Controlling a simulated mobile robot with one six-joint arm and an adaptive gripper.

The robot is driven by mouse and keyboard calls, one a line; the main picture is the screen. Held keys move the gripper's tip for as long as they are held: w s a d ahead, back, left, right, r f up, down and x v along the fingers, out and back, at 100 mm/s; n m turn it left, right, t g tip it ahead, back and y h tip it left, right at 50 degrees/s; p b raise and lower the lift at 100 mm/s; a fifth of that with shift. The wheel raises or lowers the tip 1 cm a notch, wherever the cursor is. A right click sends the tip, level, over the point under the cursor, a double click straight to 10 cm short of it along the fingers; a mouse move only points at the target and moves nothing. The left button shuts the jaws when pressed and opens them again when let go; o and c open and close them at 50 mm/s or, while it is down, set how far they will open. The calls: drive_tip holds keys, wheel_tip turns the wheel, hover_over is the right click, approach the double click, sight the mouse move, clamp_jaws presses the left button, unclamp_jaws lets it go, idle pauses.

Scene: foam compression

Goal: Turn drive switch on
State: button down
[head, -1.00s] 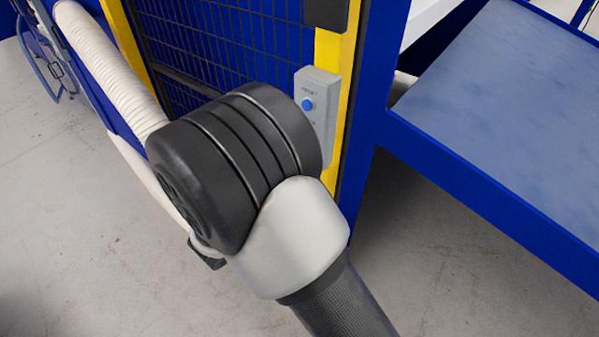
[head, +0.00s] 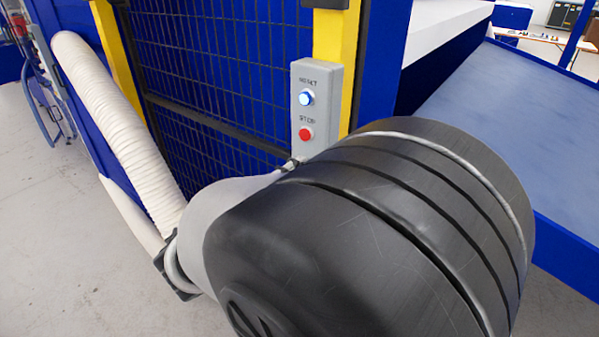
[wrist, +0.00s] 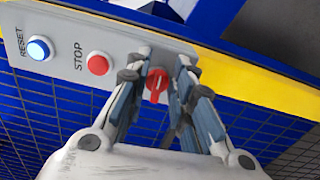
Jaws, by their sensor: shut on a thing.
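A grey control box (head: 318,100) is mounted on a yellow post; it also shows in the wrist view (wrist: 70,62). It carries a lit blue RESET button (wrist: 38,48), a red STOP button (wrist: 97,63) and a red rotary switch (wrist: 157,84) at the end of the row. I take this red switch for the drive switch; its label is hidden. My gripper (wrist: 163,72) is at the box with its two fingers shut on the red switch, one on each side. In the head view my arm hides the switch and most of the gripper.
A yellow post (head: 336,40) and blue mesh fence (head: 225,70) stand around the box. A blue-edged table (head: 545,110) is at the right, close to my arm. A white ribbed hose (head: 110,130) runs at the left.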

drive_tip(key=shift+f+m+b, duration=0.1)
drive_tip(key=shift+m+b, duration=0.4)
drive_tip(key=shift+b, duration=0.05)
drive_tip(key=c, duration=1.7)
unclamp_jaws()
drive_tip(key=v, duration=0.7)
drive_tip(key=shift+s+a, duration=0.15)
drive_tip(key=shift+s, duration=0.1)
